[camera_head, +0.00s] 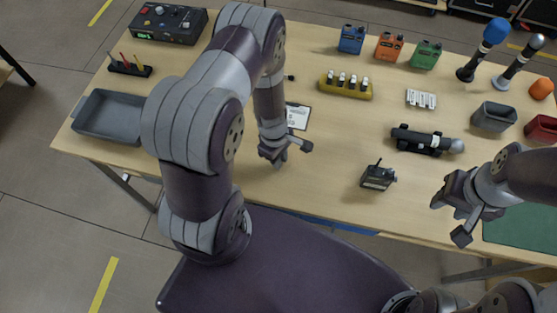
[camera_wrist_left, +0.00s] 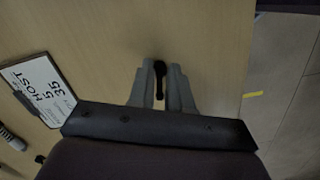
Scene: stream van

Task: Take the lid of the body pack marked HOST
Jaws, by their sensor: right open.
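A small dark body pack (camera_head: 376,178) with a short antenna stands on the table in the head view, between my two grippers. I cannot read a marking on it or make out its lid separately. My left gripper (camera_head: 288,158) is low over the table's front part, left of the pack and apart from it. In the left wrist view its fingers (camera_wrist_left: 160,84) are close together, with a small black elongated piece (camera_wrist_left: 159,70) between them. I cannot tell whether they grip it. My right gripper (camera_head: 450,218) is open, right of the pack and apart from it.
A clipboard (camera_head: 298,116) lies beyond my left gripper; its sheet reads HOST in the left wrist view (camera_wrist_left: 40,88). A black microphone (camera_head: 420,139) lies in a holder beyond the pack. A grey tray (camera_head: 110,115) is at left. Table around the pack is clear.

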